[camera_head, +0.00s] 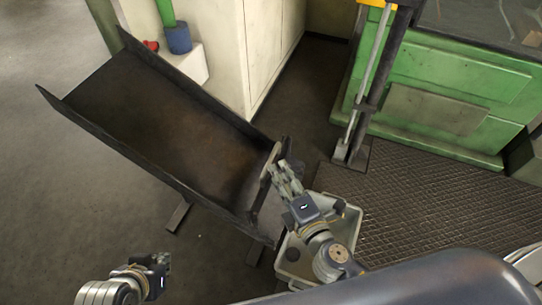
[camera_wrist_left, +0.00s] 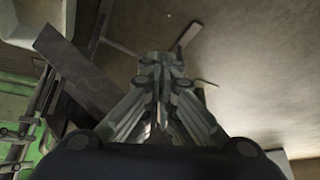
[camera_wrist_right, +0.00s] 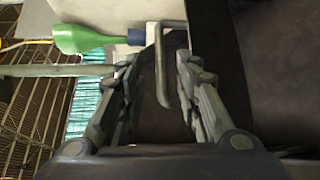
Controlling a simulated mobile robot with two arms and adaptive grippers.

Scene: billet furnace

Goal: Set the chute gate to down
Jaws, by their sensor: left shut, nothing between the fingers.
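The dark metal chute (camera_head: 165,125) slopes down from upper left to lower right in the head view. A narrow upright piece that looks like the chute gate (camera_head: 256,208) stands across its lower end; whether it is up or down is hard to tell. My right gripper (camera_head: 277,170) is at this end. In the right wrist view a grey U-shaped handle (camera_wrist_right: 160,75) lies between its spread fingers (camera_wrist_right: 172,70), not visibly clamped. My left gripper (camera_head: 160,268) is low at the left, away from the chute. Its fingers (camera_wrist_left: 162,65) are shut and empty in the left wrist view.
A grey bin (camera_head: 293,262) stands below the chute's lower end, partly hidden by my right arm. A green machine (camera_head: 435,90) and a vertical post (camera_head: 370,80) stand at the right. A pale cabinet (camera_head: 255,50) stands behind the chute. Floor at the left is clear.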

